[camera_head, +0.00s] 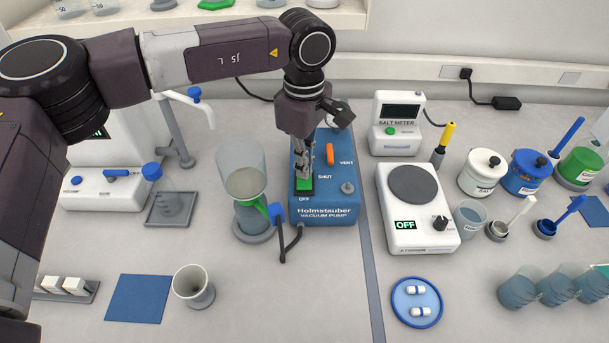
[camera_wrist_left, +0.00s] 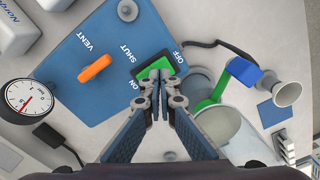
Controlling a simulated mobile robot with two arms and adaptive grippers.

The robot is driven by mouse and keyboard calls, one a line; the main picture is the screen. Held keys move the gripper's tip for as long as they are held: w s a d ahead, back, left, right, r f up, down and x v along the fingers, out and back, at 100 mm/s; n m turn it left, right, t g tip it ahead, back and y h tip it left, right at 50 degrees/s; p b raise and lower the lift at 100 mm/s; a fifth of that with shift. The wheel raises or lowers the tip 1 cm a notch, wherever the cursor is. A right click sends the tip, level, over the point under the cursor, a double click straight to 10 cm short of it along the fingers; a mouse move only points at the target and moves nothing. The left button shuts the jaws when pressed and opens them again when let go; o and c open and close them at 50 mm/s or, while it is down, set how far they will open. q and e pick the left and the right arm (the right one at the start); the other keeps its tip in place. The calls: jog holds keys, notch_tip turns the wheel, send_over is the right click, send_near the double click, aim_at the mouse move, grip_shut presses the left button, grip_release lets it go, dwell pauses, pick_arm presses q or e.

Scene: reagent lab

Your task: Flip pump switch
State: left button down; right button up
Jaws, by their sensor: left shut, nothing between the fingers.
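The blue vacuum pump (camera_head: 325,207) stands on the bench in the middle of the head view; it also fills the upper left of the left wrist view (camera_wrist_left: 90,60). Its green rocker switch (camera_head: 304,186) sits between the ON and OFF labels and shows in the left wrist view too (camera_wrist_left: 168,63). My left gripper (camera_head: 302,176) points down at the switch from above, shut and empty. In the left wrist view its closed fingertips (camera_wrist_left: 156,76) overlap the ON side of the switch. I cannot tell whether they touch it, or which way the rocker is tilted. My right gripper is not in view.
An orange vent lever (camera_head: 330,154) stands up beside the switch. A glass filter vessel (camera_head: 242,177) with a green and blue hose fitting stands close at the pump's left. A white hotplate (camera_head: 418,222) reading OFF is at its right. Front bench near the pump is clear.

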aim_at(304, 182)
pick_arm(q)
jog(key=shift+r+p, duration=1)
jog(key=shift+r, duration=1.5)
